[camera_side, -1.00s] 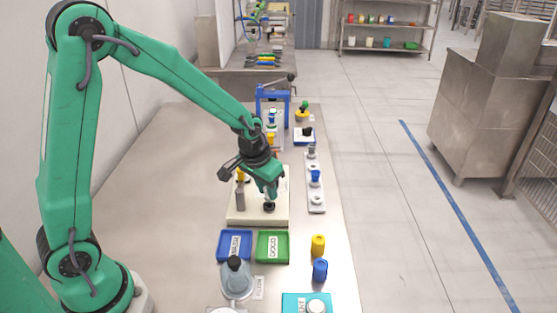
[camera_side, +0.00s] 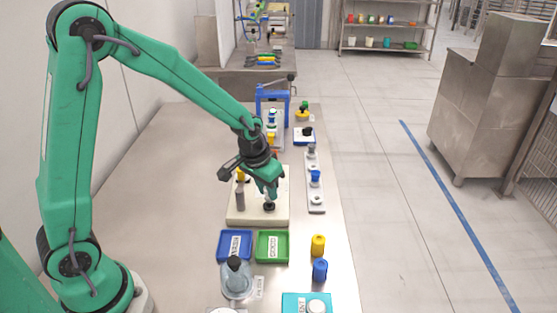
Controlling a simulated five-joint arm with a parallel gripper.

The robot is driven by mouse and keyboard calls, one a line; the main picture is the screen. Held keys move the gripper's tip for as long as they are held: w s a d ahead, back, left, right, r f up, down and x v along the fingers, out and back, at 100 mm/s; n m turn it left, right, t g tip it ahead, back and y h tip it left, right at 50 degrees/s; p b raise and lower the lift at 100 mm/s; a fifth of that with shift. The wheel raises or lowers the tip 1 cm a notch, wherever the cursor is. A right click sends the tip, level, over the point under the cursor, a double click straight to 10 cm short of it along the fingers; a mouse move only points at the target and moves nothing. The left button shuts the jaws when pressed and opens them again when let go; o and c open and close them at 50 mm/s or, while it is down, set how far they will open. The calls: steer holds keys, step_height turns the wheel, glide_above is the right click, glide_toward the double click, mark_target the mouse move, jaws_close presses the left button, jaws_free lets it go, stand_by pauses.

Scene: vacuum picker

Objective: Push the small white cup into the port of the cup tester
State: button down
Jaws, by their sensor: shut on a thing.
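The cup tester is a cream block (camera_side: 240,216) on the steel table, with a grey post (camera_side: 240,199) and a yellow part on its left side. A small dark round piece (camera_side: 269,206), which seems to be its port, sits near its right front. My gripper (camera_side: 268,194) points down right above this dark piece. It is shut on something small. The small white cup cannot be made out there; the fingers hide what is between them. I cannot tell whether it touches the port.
A blue tray (camera_side: 222,246) and a green tray (camera_side: 285,248) lie in front. Yellow (camera_side: 318,245) and blue (camera_side: 320,270) cylinders stand to their right. A narrow rack (camera_side: 316,207) holds small cups right of the tester. A blue frame (camera_side: 272,92) stands behind. The table's left is clear.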

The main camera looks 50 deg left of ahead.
steer(key=shift+s+x, duration=0.15)
steer(key=shift+x, duration=0.45)
steer(key=shift+s+x, duration=0.15)
steer(key=shift+x, duration=0.4)
stand_by(1.9)
steer(key=c, duration=1.1)
jaws_free()
steer(key=shift+f, duration=0.1)
steer(key=shift+v, duration=2.8)
steer(key=shift+r, duration=0.25)
steer(key=shift+s+r, duration=0.1)
